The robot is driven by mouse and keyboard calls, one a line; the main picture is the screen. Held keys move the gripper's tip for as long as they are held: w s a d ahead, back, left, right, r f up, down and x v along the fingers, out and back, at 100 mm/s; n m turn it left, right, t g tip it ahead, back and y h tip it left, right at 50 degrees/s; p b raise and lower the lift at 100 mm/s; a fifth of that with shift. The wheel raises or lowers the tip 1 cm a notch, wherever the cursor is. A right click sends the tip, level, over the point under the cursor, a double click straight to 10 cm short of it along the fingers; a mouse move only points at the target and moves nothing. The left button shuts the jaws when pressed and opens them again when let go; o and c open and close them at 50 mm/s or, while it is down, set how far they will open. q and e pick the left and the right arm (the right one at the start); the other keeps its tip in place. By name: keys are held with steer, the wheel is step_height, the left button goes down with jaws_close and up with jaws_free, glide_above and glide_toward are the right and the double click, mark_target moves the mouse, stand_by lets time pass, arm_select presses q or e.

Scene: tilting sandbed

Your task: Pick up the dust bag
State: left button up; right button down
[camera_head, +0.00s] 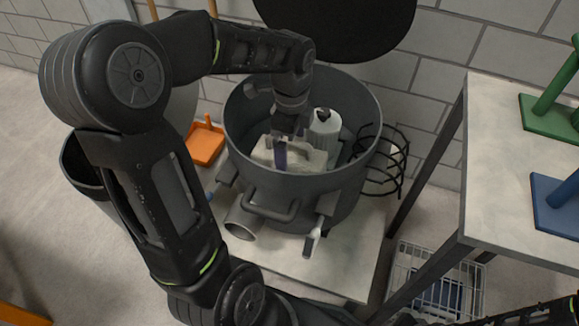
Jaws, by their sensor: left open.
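A cream, blocky bag that looks like the dust bag (312,158) lies inside the open dark grey canister (350,183). My left gripper (283,150) reaches down into the canister from above. It is open, with its fingers at the bag's upper side. One finger shows in front of the bag; the other is largely hidden, and I cannot tell whether the fingers touch it. Part of the bag is hidden by the gripper and the canister's near wall. My right gripper is not in view.
A white cylinder (324,128) stands in the canister behind the bag. A black coiled hose (398,160) is to the right. A round black lid (340,25) is behind. A table (500,120) stands at right. An orange dustpan (204,146) is left of the canister.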

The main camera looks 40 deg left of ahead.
mark_target(290, 152)
arm_select(q)
step_height(290, 152, down, 5)
steer(key=shift+s+a+b, duration=0.1)
steer(key=shift+b, duration=0.8)
steer(key=shift+r, duration=0.1)
jaws_close()
stand_by(0.7)
